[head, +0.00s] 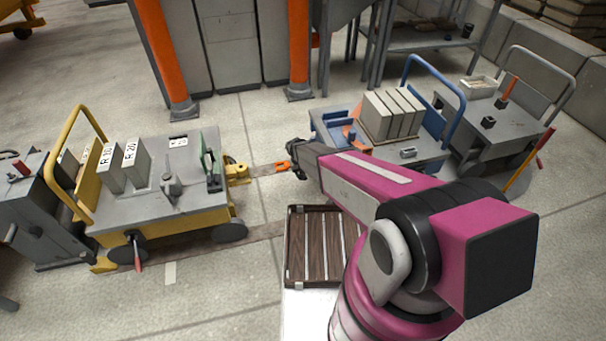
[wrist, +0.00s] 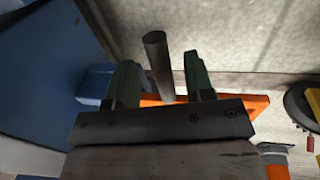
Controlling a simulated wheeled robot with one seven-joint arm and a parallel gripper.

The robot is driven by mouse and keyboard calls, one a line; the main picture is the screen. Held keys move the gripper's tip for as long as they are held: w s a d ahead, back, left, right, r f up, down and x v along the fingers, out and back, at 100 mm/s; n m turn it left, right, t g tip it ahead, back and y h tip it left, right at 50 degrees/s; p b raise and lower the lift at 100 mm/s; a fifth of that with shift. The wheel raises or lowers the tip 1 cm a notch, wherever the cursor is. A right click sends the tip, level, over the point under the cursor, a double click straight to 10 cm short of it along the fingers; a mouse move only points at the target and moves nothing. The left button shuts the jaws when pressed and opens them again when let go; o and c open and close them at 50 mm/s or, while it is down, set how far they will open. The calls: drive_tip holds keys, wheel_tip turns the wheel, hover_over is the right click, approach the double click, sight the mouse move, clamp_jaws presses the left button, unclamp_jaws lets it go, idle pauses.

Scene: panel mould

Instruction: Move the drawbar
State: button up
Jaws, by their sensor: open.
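The drawbar is an orange bar (wrist: 235,106) in the wrist view, with an upright dark grey round peg (wrist: 156,60). Its orange end (head: 283,166) shows in the head view just left of my gripper, pointing toward the yellow cart's hitch (head: 238,173), with a gap between them. My gripper (wrist: 162,78) is open, its two green fingers on either side of the peg. Some space shows between the peg and each finger, and I cannot tell any contact. In the head view my arm hides most of the bar.
The blue cart (head: 430,152) carries grey slabs, right of my gripper. The yellow cart (head: 200,217) stands left, bearing blocks marked R 10 and R 20. A brown slatted pallet (head: 294,250) lies below my arm. Orange posts (head: 299,45) stand behind. A grey cart (head: 505,122) stands far right.

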drive_tip(key=shift+d+f, duration=0.1)
drive_tip(key=shift+f, duration=0.4)
clamp_jaws()
drive_tip(key=shift+r, duration=0.1)
